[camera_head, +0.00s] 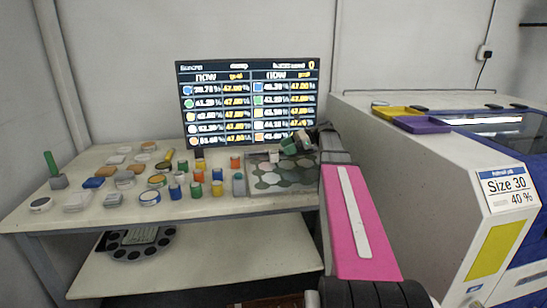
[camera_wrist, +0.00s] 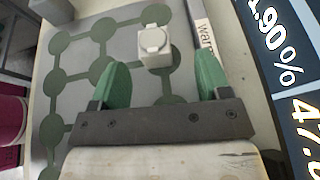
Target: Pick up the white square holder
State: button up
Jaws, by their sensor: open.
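The white square holder (camera_wrist: 154,52) is a small white block with a round shape on its top. It stands on a grey mat with green circles (camera_wrist: 72,80), and also shows in the head view as a small white block (camera_head: 274,157). My gripper (camera_wrist: 162,66), with green fingers, is open. In the wrist view the holder appears between and just beyond the fingertips, with a gap on each side and no visible contact. In the head view my gripper (camera_head: 290,145) is just right of the holder, over the mat's back edge.
Several coloured jars (camera_head: 196,189) and pale round and square items (camera_head: 125,180) crowd the table left of the mat. A screen (camera_head: 247,103) stands behind. A large white machine (camera_head: 400,160) with yellow and purple trays (camera_head: 422,124) is at right. A lower shelf (camera_head: 210,262) lies below.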

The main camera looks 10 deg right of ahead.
aim_at(276, 151)
jog(key=shift+s+x, duration=0.15)
jog(key=shift+x, duration=1.15)
jog(key=shift+s+x, duration=0.2)
jog(key=shift+x, duration=1.05)
jog(key=shift+a+r, duration=0.1)
jog(key=shift+r, duration=0.05)
jog(key=c, duration=1.1)
